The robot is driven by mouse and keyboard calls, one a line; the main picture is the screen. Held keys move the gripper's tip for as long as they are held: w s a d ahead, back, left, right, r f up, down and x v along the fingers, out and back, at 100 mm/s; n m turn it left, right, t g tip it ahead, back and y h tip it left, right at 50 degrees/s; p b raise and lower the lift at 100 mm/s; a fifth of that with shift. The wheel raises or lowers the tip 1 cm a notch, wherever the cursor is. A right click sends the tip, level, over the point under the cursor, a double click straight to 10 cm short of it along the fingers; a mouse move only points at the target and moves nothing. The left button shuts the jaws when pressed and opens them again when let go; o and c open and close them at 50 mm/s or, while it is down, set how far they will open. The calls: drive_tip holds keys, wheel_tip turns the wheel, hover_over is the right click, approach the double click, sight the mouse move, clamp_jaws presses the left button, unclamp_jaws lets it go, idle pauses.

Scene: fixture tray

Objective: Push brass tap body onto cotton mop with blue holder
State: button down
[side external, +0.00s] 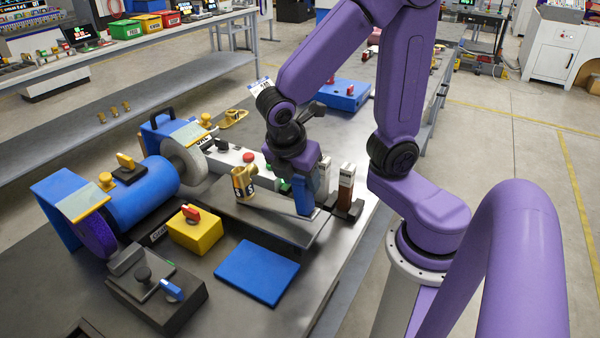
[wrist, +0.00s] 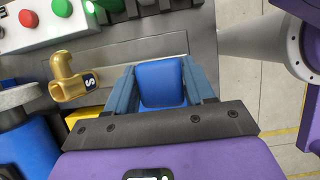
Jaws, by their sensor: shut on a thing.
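The brass tap body (side external: 243,184) stands on the grey plate, right of the machine. In the wrist view, the tap body (wrist: 68,80) is left of my gripper, with a dark "S" label on it. The pale cotton mop (side external: 188,157) is a wheel at the back end of the blue machine; its edge shows at the left of the wrist view (wrist: 14,97). My gripper (wrist: 162,80) is shut on a blue holder (wrist: 162,86), low over the plate's right end. The holder (side external: 304,198) is upright and apart from the tap body. I cannot tell whether it touches the plate.
Grey and brown holders (side external: 346,186) stand in a dark rack close right of my gripper. A purple wheel (side external: 97,236) is at the machine's front end. A yellow box with a red switch (side external: 195,232) and a blue mat (side external: 257,272) lie in front. A button panel (wrist: 40,22) is behind.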

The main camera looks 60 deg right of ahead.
drive_tip(key=shift+f, duration=1.35)
drive_tip(key=shift+f, duration=0.1)
drive_tip(key=shift+w, duration=0.15)
idle(0.5)
hover_over(274, 203)
drive_tip(key=shift+w, duration=0.1)
idle(1.4)
drive_tip(key=shift+w, duration=1.5)
idle(2.6)
